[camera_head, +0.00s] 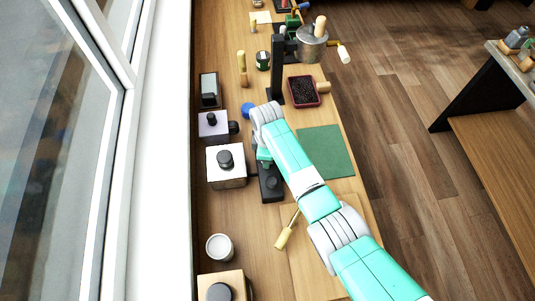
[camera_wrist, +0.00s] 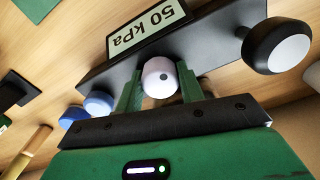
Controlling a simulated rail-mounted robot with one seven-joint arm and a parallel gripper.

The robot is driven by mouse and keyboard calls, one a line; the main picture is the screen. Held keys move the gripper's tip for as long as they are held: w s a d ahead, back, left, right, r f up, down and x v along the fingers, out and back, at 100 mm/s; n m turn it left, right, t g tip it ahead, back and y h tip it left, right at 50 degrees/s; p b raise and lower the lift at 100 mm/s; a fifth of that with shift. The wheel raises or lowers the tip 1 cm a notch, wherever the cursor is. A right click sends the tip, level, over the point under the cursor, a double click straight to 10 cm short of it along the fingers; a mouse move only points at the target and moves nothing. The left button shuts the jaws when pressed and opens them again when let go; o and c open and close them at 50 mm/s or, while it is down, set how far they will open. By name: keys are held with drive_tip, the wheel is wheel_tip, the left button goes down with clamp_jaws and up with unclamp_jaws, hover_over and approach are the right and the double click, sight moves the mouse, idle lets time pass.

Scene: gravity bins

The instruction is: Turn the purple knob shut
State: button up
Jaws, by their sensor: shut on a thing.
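The pale purple knob (camera_wrist: 160,78) shows in the wrist view as a rounded lilac cap with a dark dot. It sits at the edge of a black panel (camera_wrist: 215,38) with a "50 kPa" label (camera_wrist: 148,27). My gripper (camera_wrist: 160,88) has its two green fingers on either side of the knob and is shut on it. In the head view my gripper (camera_head: 264,157) is over a black device (camera_head: 270,188) on the bench. The knob is hidden there by my arm.
A black knob with a white face (camera_wrist: 278,46) sticks out at right in the wrist view, and blue round parts (camera_wrist: 98,103) lie at left. On the bench are a white box (camera_head: 226,177), a green mat (camera_head: 325,151), a screwdriver (camera_head: 285,232) and a tray of dark beans (camera_head: 303,92).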

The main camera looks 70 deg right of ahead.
drive_tip(key=n, duration=0.4)
drive_tip(key=shift+n+p, duration=0.3)
drive_tip(key=n, duration=0.4)
drive_tip(key=shift+f, duration=0.2)
drive_tip(key=shift+a, duration=0.1)
drive_tip(key=o, duration=1)
drive_tip(key=shift+r, duration=0.2)
wheel_tip(320, 180, up, 5)
drive_tip(key=p, duration=0.5)
